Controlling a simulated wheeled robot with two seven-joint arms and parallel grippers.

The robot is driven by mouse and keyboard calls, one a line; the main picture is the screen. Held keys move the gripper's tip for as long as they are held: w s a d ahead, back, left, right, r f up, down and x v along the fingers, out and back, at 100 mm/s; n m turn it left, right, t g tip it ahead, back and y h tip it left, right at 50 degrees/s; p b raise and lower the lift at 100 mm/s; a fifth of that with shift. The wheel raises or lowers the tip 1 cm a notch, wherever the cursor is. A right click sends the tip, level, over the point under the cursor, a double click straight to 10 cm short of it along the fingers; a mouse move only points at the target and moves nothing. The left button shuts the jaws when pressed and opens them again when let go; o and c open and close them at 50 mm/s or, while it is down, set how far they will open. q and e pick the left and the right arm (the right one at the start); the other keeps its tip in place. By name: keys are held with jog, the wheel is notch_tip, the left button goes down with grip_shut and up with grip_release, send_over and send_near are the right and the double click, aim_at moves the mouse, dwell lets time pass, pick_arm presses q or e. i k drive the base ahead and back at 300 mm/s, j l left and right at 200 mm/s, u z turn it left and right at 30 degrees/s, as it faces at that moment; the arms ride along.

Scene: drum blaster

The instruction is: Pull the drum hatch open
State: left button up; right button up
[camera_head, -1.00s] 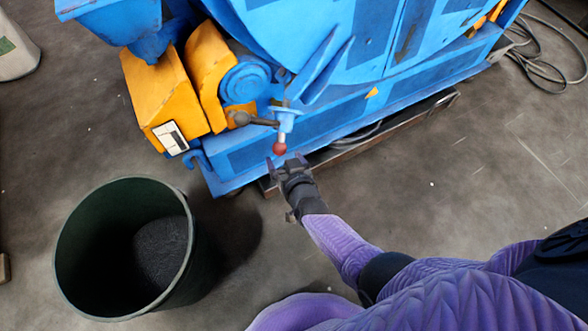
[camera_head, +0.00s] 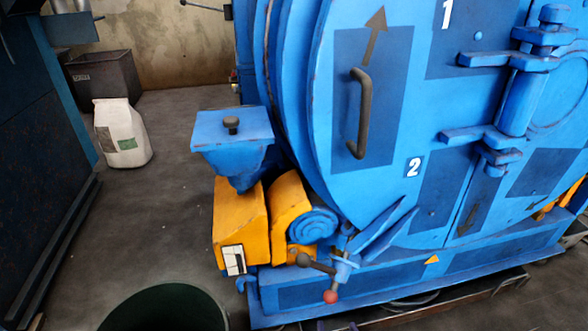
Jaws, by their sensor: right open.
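The drum hatch (camera_head: 335,190) is the large round blue door on the front of the machine, and it looks closed. A dark bar handle (camera_head: 362,115) stands upright on it, beside a painted up arrow and the number 2. A latch lever with a red ball knob (camera_head: 330,297) is at the hatch's lower edge. Only the fingertips of my right gripper (camera_head: 337,326) show at the bottom edge, just below the red knob and apart from it. It is open, and the rest of it is out of frame. My left gripper is not in view.
A blue hopper (camera_head: 232,135) and yellow guards (camera_head: 240,225) stand left of the hatch. A dark green bin (camera_head: 165,310) is at the bottom left. A white sack (camera_head: 122,135) stands farther back. Blue hinges (camera_head: 520,90) are at the right. Floor between sack and machine is clear.

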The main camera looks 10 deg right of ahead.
aim_at(403, 93)
jog(key=k+j, duration=0.1)
jog(key=k, duration=0.85)
